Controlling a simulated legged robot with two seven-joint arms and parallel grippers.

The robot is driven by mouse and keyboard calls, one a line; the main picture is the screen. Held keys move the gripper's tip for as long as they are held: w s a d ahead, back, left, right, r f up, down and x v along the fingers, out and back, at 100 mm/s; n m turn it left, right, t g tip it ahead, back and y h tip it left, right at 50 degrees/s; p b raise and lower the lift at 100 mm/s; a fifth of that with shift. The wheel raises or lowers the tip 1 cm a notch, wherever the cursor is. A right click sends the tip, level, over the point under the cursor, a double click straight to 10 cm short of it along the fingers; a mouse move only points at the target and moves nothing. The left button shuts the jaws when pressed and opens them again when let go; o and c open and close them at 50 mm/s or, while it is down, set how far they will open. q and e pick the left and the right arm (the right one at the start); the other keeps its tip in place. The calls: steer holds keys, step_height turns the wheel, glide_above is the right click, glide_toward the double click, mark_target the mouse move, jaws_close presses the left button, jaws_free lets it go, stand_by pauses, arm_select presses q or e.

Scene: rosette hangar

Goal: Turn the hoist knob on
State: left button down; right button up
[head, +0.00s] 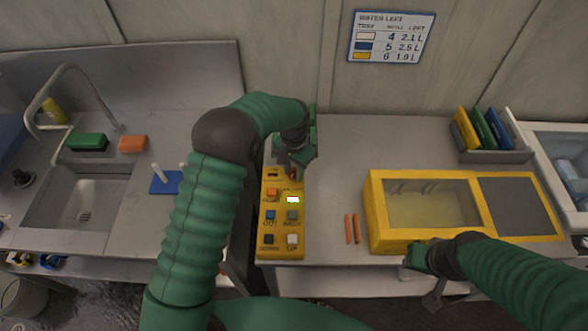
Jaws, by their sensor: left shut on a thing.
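A yellow hoist control box (282,250) lies on the grey counter, left of the middle. It has several square buttons, small labels and a bright lit display (293,199). My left gripper (298,170) reaches down over the far end of the box and is shut on the hoist knob there. The fingers mostly hide the knob; only a small reddish patch shows, and I cannot tell which way it points. My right gripper (418,260) is low at the front edge of the counter, by the yellow case. I cannot tell whether it is open or shut.
A yellow case (376,215) with a clear window stands right of the box. Two orange sticks (352,228) lie between them. A rack (492,155) of coloured plates is behind. A sink (88,200) is at left.

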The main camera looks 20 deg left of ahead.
mark_target(293, 173)
arm_select(q)
steer(key=shift+w+r+m, duration=0.15)
steer(key=shift+m, duration=0.25)
steer(key=c, duration=1.4)
jaws_free()
steer(key=o, duration=0.4)
steer(key=shift+s, duration=0.2)
steer(key=shift+w+r, duration=0.1)
steer(key=shift+r, duration=0.1)
step_height(293, 173, up, 16)
steer(key=shift+r+b, duration=0.15)
steer(key=shift+b, duration=0.65)
